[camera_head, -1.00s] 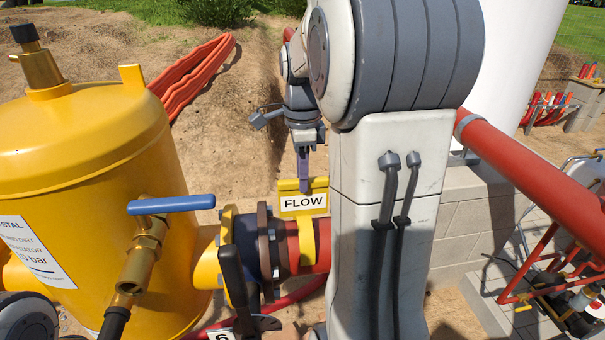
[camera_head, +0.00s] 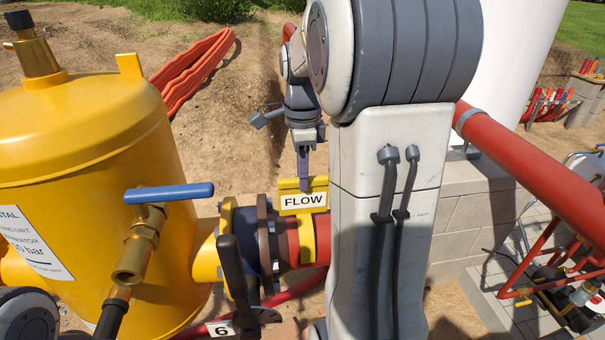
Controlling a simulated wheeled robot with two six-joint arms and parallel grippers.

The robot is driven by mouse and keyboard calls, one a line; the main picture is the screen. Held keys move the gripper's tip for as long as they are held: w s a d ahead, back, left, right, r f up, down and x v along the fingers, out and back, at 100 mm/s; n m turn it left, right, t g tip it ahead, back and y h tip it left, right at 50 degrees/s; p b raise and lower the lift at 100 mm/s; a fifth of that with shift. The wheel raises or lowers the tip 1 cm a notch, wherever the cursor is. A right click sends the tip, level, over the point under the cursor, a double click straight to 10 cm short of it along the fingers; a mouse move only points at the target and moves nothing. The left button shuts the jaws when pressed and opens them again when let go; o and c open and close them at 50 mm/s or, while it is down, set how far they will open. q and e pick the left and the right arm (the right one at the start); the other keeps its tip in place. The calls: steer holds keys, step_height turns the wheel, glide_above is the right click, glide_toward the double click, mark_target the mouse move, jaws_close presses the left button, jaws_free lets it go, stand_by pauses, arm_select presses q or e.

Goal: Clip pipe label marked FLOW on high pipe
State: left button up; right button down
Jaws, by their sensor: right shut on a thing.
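The yellow pipe label marked FLOW (camera_head: 303,200) is upright at the red pipe (camera_head: 323,245), just right of the dark flange (camera_head: 268,246). Its yellow band (camera_head: 307,238) lies over the front of the pipe; whether it goes fully round is hidden. My right gripper (camera_head: 303,176) comes down from above and is shut on the top of the label. My grey and white arm hides the pipe to the right of the label. My left gripper is not in view; a rounded part at the lower left corner may be mine.
A yellow tank (camera_head: 90,200) with a blue-handled valve (camera_head: 170,191) stands at the left. A black lever (camera_head: 235,275) rises in front of the flange. A red pipe (camera_head: 535,175) slants across the right, near a block wall (camera_head: 475,225).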

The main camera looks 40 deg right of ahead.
steer(key=shift+f+b, duration=0.55)
steer(key=shift+f, duration=0.35)
steer(key=shift+c, duration=1.1)
jaws_free()
step_height(320, 180, up, 7)
steer(key=p, duration=0.7)
steer(key=shift+r, duration=0.15)
